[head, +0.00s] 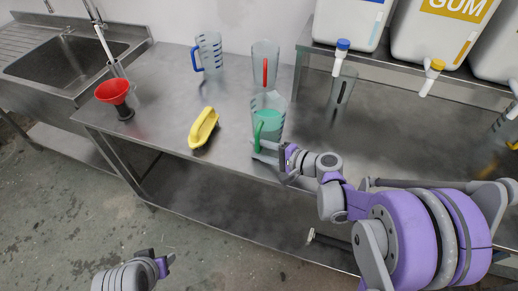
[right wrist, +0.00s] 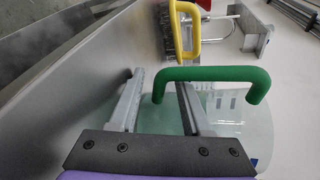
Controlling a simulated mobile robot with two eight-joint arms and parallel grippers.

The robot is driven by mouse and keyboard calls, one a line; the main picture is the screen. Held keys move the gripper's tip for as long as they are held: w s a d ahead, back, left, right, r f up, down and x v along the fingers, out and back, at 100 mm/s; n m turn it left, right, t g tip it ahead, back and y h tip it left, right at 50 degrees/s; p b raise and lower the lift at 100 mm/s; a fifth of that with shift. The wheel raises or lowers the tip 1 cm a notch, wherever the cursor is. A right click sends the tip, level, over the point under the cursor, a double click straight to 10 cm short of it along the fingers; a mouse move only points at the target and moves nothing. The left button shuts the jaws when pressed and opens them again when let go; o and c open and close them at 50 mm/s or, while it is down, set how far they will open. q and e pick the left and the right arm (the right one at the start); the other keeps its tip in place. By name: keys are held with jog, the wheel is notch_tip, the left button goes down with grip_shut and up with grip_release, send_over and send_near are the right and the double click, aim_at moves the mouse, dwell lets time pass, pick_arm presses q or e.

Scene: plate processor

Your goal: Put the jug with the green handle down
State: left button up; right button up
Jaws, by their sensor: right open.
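The clear jug (head: 270,101) with the green handle (head: 258,133) appears upright on the steel table near its front edge, with green showing inside it. Its base is partly hidden by my gripper. My right gripper (head: 268,153) is open at the handle, low and on the near side of the jug. In the right wrist view, the green handle (right wrist: 210,74) crosses over the fingers, and one handle end comes down between my two open fingers (right wrist: 160,95). Whether they touch it I cannot tell. My left gripper (head: 166,264) is low at the left, away from the table.
A yellow-handled brush (head: 203,127) lies left of the jug. A red-handled jug (head: 265,68), a blue-handled jug (head: 208,52) and a black-handled jug (head: 342,88) stand behind. A red funnel (head: 113,91) is by the sink (head: 65,60). Containers with taps sit on the shelf at right.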

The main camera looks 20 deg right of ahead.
jog(key=shift+r, duration=0.1)
jog(key=v, duration=1.2)
jog(key=shift+s, duration=0.1)
jog(key=shift+s+a, duration=0.15)
jog(key=shift+a, duration=0.25)
jog(key=s+a+n+g, duration=0.1)
jog(key=s+a+f+n+g+h+p, duration=0.1)
jog(key=a, duration=0.1)
jog(key=shift+a+f, duration=0.1)
jog(key=shift+f, duration=0.1)
jog(key=s+f+n+g+h+p, duration=0.1)
jog(key=s+n+g+h+p, duration=0.1)
jog(key=s+n+h, duration=0.7)
jog(key=s+g, duration=0.1)
jog(key=s, duration=0.2)
jog(key=shift+a+f+n+g+p, duration=0.15)
jog(key=shift+n+g+p, duration=0.15)
jog(key=shift+n, duration=0.1)
jog(key=shift+s, duration=0.15)
